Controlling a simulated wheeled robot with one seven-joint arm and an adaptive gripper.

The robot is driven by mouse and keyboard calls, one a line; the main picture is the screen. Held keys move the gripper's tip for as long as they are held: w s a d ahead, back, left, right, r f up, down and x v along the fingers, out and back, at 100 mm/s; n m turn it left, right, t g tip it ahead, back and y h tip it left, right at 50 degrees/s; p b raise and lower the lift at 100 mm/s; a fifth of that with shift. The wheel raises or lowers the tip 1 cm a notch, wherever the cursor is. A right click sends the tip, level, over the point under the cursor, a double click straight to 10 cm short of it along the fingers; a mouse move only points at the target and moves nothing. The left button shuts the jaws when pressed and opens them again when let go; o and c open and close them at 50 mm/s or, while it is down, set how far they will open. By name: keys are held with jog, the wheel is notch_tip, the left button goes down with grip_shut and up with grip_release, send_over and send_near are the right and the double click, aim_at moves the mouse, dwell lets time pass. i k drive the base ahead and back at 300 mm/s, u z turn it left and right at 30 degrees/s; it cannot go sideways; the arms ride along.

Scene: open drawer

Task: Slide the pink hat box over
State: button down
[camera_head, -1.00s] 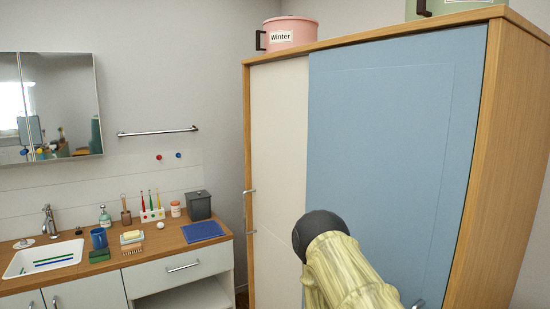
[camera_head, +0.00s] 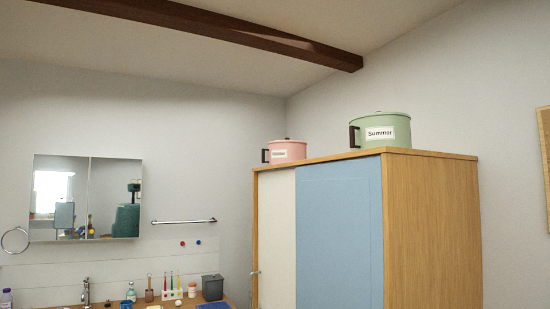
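The pink hat box (camera_head: 288,151) stands on top of the wooden wardrobe, at the back left of its top. It has a lid, a dark handle on its left side and a white label, which read "Winter" in the earlier frame. A green hat box (camera_head: 381,131) labelled "Summer" stands on the same top, nearer and to the right, with a dark handle on its left. There is a gap between the two boxes. My gripper is not in view.
The wardrobe (camera_head: 432,230) has a white panel and a blue panel in front. A counter with small items (camera_head: 183,303) and a mirror cabinet (camera_head: 86,197) are on the left. A dark ceiling beam (camera_head: 220,28) crosses above. The space above the wardrobe is clear.

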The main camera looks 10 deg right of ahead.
aim_at(284, 152)
jog(key=u, duration=0.6)
jog(key=i, duration=0.7)
jog(key=u, duration=0.5)
jog(key=i, duration=1.35)
jog(key=z, duration=1.15)
jog(key=i, duration=0.75)
jog(key=z, duration=0.7)
